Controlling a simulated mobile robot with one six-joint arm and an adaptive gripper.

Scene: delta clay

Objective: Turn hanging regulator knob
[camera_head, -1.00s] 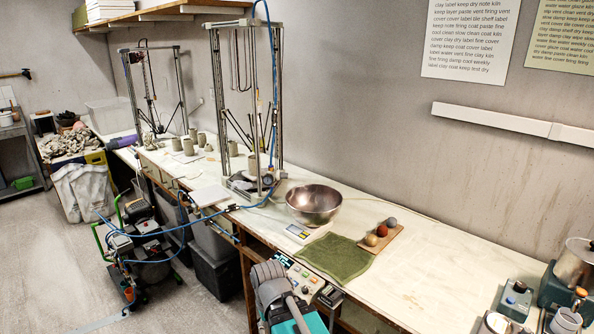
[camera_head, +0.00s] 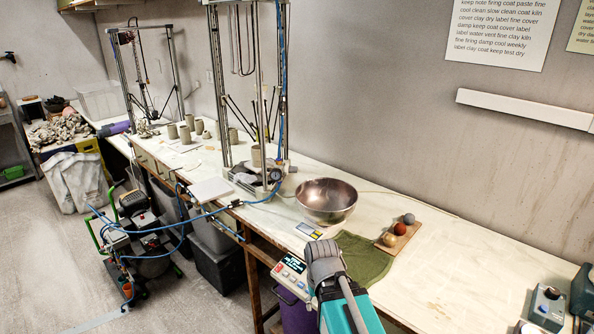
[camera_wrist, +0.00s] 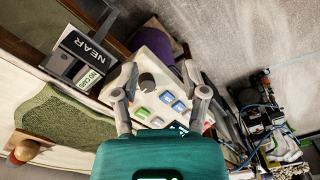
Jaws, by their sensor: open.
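A white control box (camera_head: 290,270) with a lit display is at the bench's front edge, left of my arm. In the wrist view a control box (camera_wrist: 158,65) has a dark round knob (camera_wrist: 147,83) and green and blue buttons. My gripper (camera_wrist: 161,95) is open, its two fingers apart on either side of the knob and buttons in the picture; the gap in depth cannot be told. A round gauge (camera_head: 275,175) sits on the blue hose by the near metal frame. I cannot tell which of these is the hanging regulator. My fingertips cannot be made out in the head view.
A metal bowl (camera_head: 327,203), a green cloth (camera_head: 364,258) and a board (camera_head: 384,242) with balls lie on the bench. A blue hose (camera_head: 190,218) runs to a floor machine (camera_head: 140,240).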

